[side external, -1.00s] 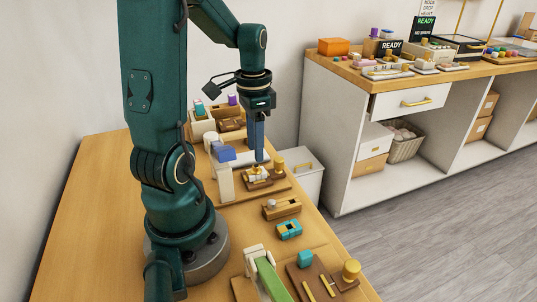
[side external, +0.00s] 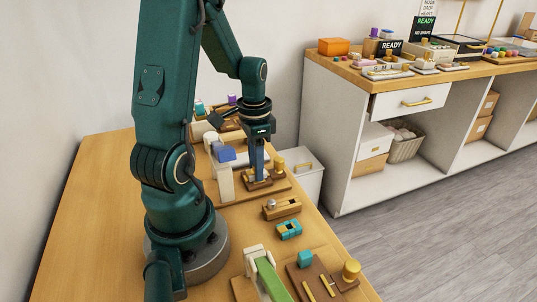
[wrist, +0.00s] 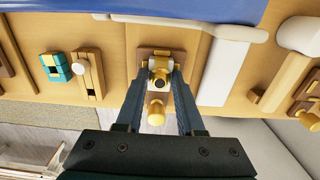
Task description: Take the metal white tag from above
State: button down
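My gripper (side external: 258,178) points straight down over a small brown wooden stand (side external: 254,185) on the near side of the work table. In the wrist view, the two blue fingers of my gripper (wrist: 161,72) are apart. A small pale and gold metal piece with a dark round spot (wrist: 159,75) shows between their tips, on the stand. It looks like the white metal tag, but its outline is partly hidden by the fingers. I cannot tell whether either finger touches it.
A gold knob (side external: 279,163) stands close beside the stand; it also shows between the fingers in the wrist view (wrist: 156,112). A white post with a blue top (side external: 225,180) stands to the left. A wooden block (side external: 282,208) and a teal block (side external: 289,230) lie nearer the camera.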

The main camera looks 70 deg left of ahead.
jog(key=shift+r, duration=3)
